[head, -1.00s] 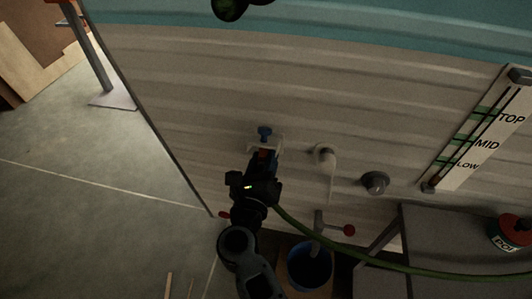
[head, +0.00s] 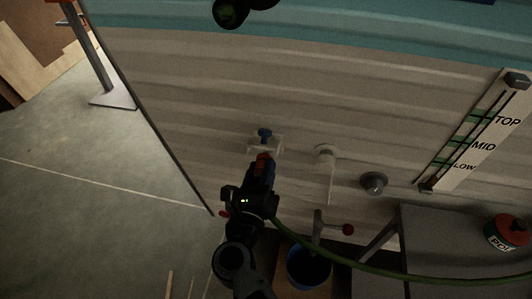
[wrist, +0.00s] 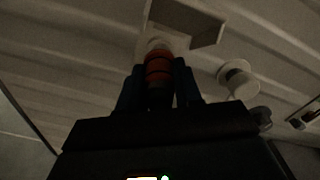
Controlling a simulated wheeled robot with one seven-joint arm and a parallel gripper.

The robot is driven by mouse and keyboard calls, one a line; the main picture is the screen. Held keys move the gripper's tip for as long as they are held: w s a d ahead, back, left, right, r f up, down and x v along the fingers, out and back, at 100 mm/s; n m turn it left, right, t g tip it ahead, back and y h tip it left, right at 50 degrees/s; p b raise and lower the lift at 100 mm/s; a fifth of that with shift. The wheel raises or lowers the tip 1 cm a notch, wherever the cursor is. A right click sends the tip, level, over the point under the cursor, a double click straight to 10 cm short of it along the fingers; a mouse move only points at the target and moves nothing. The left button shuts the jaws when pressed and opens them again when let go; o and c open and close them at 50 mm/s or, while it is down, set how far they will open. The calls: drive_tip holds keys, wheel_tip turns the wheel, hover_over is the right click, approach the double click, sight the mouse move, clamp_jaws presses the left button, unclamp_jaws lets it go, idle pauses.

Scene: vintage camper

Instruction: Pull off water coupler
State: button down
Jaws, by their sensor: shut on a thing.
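The orange-red water coupler (head: 263,160) is between the fingers of my gripper (head: 262,170), just below the pale inlet fitting (head: 280,145) on the camper wall. In the wrist view, my fingers (wrist: 159,90) flank the banded orange coupler (wrist: 158,66). A pale piece (wrist: 156,44) shows at its far end, near the box-shaped inlet housing (wrist: 205,38). I cannot tell whether the coupler still touches the inlet. My gripper is shut on the coupler.
A green hose (head: 330,265) runs from beside my gripper to the right.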

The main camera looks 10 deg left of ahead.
sight(260, 176)
drive_tip(key=shift+s, duration=0.1)
drive_tip(key=shift+s+p, duration=0.7)
drive_tip(key=shift+s, duration=1.25)
